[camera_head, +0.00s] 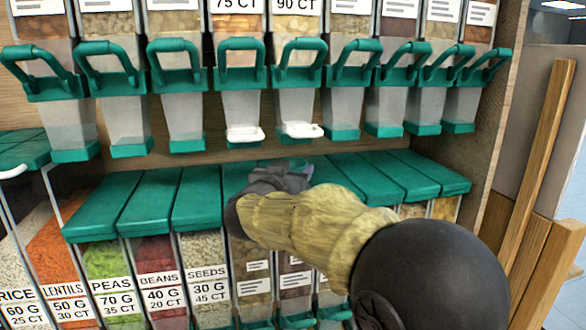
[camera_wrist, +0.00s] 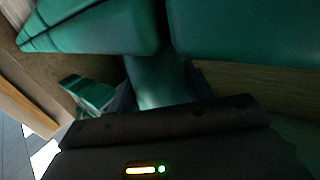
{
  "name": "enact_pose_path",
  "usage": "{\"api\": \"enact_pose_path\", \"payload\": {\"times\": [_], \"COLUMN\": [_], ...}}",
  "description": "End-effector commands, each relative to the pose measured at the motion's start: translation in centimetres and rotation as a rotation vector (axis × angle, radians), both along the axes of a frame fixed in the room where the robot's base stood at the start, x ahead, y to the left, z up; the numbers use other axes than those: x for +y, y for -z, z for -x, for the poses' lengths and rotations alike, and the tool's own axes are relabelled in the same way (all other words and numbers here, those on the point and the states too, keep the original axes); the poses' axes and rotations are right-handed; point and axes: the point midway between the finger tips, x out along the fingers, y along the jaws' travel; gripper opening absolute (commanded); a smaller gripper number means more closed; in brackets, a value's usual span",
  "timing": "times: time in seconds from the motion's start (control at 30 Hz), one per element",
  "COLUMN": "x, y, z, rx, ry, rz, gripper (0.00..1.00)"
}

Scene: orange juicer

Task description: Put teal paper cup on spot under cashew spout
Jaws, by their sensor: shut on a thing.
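My gripper (camera_head: 275,180) is in front of the teal lids of the lower bins, below the middle upper dispensers. In the wrist view, a teal rounded piece (camera_wrist: 158,82) sits between the dark fingers of my gripper (camera_wrist: 160,95); it looks like the teal paper cup, and the gripper is shut on it. In the head view my gripper and arm hide the cup. Two middle spouts have white pieces at their bottoms, the left one (camera_head: 244,134) and the right one (camera_head: 302,130). No label readable here says cashew, so I cannot tell which spout it is.
Upper dispensers have teal handles (camera_head: 178,62) overhanging the lower bins, with a narrow gap between. Teal lower-bin lids (camera_head: 118,203) slope forward. A wooden side panel (camera_head: 495,120) and leaning boards (camera_head: 540,170) stand at right. Large teal surfaces (camera_wrist: 245,32) are close in the wrist view.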

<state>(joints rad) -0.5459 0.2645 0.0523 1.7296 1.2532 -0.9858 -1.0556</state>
Motion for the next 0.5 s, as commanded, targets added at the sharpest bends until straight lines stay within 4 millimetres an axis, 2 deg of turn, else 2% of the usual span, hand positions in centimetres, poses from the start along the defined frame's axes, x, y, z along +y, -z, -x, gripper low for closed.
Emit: {"api": "enact_pose_path", "payload": {"times": [0.33,0.37,0.43,0.5], "x": [-0.05,-0.04,-0.04,-0.04], "y": [0.39,0.31,0.29,0.29], "z": [0.0,-0.01,-0.01,-0.01], "rx": [0.0,0.0,0.0,0.0], "ry": [0.001,0.001,0.001,0.001], "rz": [0.0,0.0,0.0,0.0], "gripper": [0.25,0.57,0.7,0.73]}}
